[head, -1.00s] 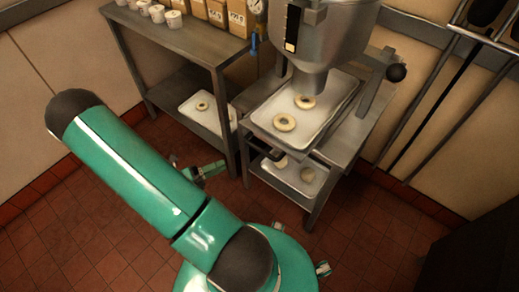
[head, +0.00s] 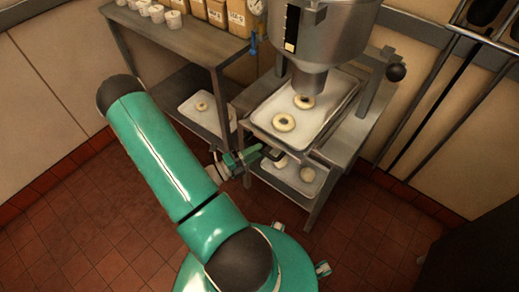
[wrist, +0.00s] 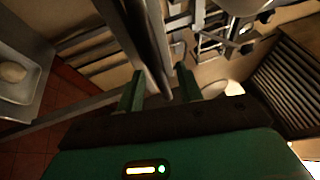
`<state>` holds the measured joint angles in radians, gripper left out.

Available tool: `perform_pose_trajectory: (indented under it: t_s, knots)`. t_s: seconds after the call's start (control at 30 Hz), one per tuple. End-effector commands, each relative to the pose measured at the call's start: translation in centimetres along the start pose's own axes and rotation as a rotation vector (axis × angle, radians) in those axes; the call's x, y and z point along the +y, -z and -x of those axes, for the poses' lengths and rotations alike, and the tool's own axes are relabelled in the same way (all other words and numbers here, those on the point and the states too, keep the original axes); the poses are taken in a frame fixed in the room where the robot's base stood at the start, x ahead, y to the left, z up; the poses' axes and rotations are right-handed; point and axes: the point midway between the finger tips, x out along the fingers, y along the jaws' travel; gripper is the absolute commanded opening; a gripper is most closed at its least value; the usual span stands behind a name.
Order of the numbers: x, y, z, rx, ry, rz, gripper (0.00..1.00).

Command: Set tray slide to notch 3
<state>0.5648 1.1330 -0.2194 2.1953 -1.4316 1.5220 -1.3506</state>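The tray (head: 336,120) is a pale metal sheet with two ring doughnuts (head: 284,121) on it, under the steel hopper (head: 325,45). A dark handle (head: 272,154) shows at the left front, below the tray's edge. My gripper (head: 257,153) is close to this handle; contact cannot be told. In the wrist view my gripper (wrist: 160,80) has its two green fingers apart, with grey metal bars showing between and beyond them. Whether any bar lies truly between the fingers is unclear. Notch marks are not readable.
A lower tray (head: 300,186) with more doughnuts is under the stand. A steel table (head: 180,45) with tubs and bags stands to the left, with another tray (head: 190,112) on its shelf.

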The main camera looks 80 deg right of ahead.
Motion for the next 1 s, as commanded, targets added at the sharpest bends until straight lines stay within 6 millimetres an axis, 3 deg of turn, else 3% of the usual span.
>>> perform_pose_trajectory:
  t_s: [0.17, 0.43, 0.47, 0.63, 0.87, 1.0]
  knots:
    - [0.0, 0.0, -1.6, 0.001, 0.0, -0.001, 0.36]
    - [0.0, 0.0, -1.8, 0.0, -0.001, -0.001, 0.36]
    - [0.0, 0.0, -1.8, 0.0, -0.001, -0.001, 0.34]
    - [0.0, 0.0, -1.8, 0.0, -0.001, -0.001, 0.01]
    - [0.0, 0.0, -1.6, -0.001, -0.001, -0.001, 0.0]
    - [-0.2, 0.4, -0.4, -0.004, -0.002, 0.0, 0.0]
